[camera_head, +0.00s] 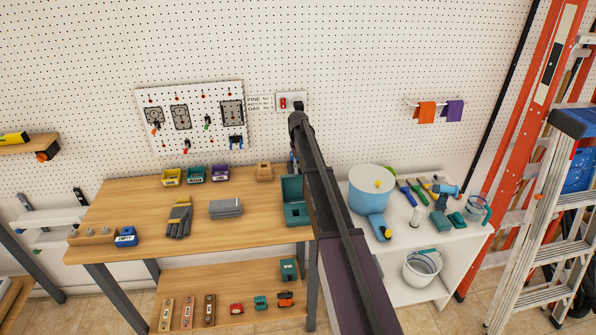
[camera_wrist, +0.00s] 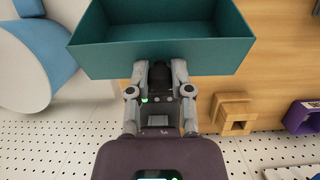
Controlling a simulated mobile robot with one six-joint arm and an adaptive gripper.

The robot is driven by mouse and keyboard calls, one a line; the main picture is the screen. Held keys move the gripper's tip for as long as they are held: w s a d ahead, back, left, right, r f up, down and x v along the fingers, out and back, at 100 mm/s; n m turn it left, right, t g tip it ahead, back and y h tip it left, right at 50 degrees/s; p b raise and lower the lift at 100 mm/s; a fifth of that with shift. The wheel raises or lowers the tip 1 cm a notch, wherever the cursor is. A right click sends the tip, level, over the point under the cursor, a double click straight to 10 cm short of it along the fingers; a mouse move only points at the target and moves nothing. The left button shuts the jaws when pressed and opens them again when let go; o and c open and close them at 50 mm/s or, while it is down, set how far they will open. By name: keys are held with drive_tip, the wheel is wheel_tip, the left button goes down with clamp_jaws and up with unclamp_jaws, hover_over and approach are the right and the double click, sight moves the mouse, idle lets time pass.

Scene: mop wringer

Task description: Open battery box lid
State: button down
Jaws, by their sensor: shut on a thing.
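The teal battery box (camera_head: 297,213) stands at the right end of the wooden workbench. Its lid (camera_head: 291,187) appears raised at the back of the box in the head view. In the wrist view a hollow teal part (camera_wrist: 160,52) fills the top, its inside showing; I take it for the lid but cannot be sure. My gripper (camera_wrist: 160,66) is shut on the near edge of that teal part. In the head view my arm crosses in front and hides the gripper and part of the box's right side.
A wooden block (camera_head: 264,172) and coloured bins (camera_head: 195,174) line the back of the bench. Gloves (camera_head: 179,218) and a grey stack (camera_head: 225,209) lie left of the box. A white-and-blue bucket (camera_head: 369,192) stands on the right shelf. The pegboard wall is close behind.

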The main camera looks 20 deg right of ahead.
drive_tip(key=shift+s+a, duration=0.15)
drive_tip(key=shift+s, duration=0.15)
drive_tip(key=c, duration=0.5)
unclamp_jaws()
drive_tip(key=shift+w+f, duration=0.1)
drive_tip(key=shift+w, duration=0.1)
drive_tip(key=shift+r, duration=0.2)
